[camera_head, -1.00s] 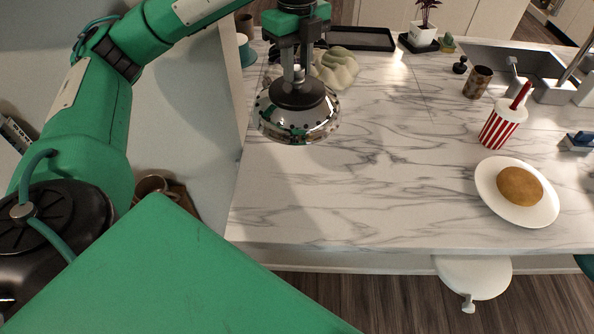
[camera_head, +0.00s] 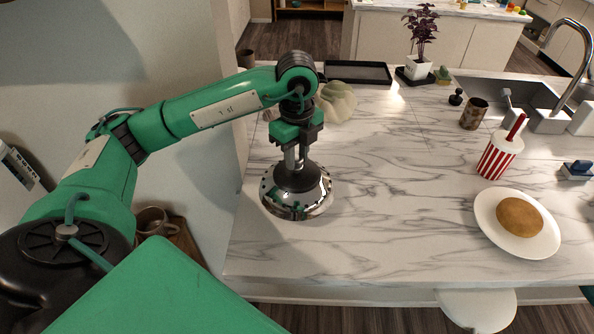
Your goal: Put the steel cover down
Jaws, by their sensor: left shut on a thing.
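The steel cover (camera_head: 297,193) is a shiny dome with a dark top and a knob. It is at the left part of the marble counter (camera_head: 400,195), upright, at or very close to the surface; I cannot tell whether its rim touches. My left gripper (camera_head: 293,160) points down from above and is shut on the cover's knob. The fingertips hide part of the knob. My right gripper is out of view.
A white plate (camera_head: 485,222) with a brown round patty (camera_head: 520,217) is at the right. A striped cup (camera_head: 497,160), a patterned tumbler (camera_head: 473,114), a black tray (camera_head: 357,72) and a pale lumpy object (camera_head: 337,102) stand farther back. The counter's middle is clear.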

